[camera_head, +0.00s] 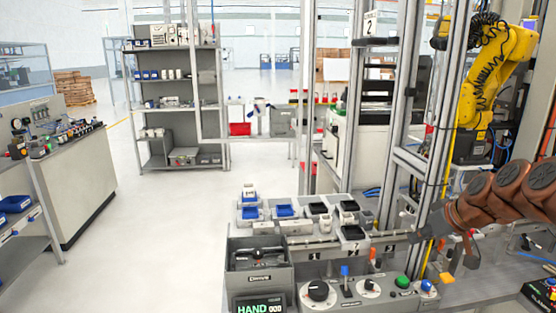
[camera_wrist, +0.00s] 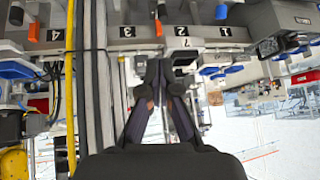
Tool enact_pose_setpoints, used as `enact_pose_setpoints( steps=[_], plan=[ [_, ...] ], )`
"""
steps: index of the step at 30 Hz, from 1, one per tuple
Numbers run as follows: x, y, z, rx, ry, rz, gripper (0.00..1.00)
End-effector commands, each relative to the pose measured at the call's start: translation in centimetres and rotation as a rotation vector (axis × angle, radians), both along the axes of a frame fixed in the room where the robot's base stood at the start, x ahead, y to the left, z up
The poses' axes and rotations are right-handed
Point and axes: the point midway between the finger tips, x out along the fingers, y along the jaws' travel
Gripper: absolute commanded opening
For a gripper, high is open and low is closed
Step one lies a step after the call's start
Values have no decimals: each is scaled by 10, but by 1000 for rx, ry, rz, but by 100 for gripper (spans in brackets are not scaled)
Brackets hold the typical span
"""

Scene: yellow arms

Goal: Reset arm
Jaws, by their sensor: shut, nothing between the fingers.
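My brown arm (camera_head: 500,194) reaches in from the right in the head view. My gripper (camera_head: 417,236) is at its end, near the right end of a grey numbered rail (camera_head: 325,243). In the wrist view my gripper (camera_wrist: 158,70) has its two dark fingers drawn together at the tips, with nothing between them. The fingertips appear just below the numbered rail (camera_wrist: 150,46) in that picture. I cannot tell how far they are from it.
A control panel (camera_head: 335,293) with knobs and a grey bin (camera_head: 258,265) stand in front. Blue trays (camera_head: 285,211) sit behind the rail. Metal posts (camera_head: 407,130) rise near my arm, with a yellow robot arm (camera_head: 490,75) beyond. Open floor (camera_head: 150,230) lies left.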

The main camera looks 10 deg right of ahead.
Motion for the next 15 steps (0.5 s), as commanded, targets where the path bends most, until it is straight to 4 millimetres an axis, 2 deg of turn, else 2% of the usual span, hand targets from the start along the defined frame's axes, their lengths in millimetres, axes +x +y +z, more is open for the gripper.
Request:
enact_pose_setpoints(
  steps=[1, 4, 6, 9, 12, 15],
  plan=[
    [-5, 33, 1, 4, 33, 39, 0],
    [-24, 92, -1, 12, 113, 89, 0],
    [-44, 129, -7, 12, 181, 117, 0],
    [-78, 174, -17, -2, 278, 138, 0],
    [-119, 207, -30, -23, 379, 137, 0],
    [-162, 230, -45, -53, 480, 115, 0]
  ],
)
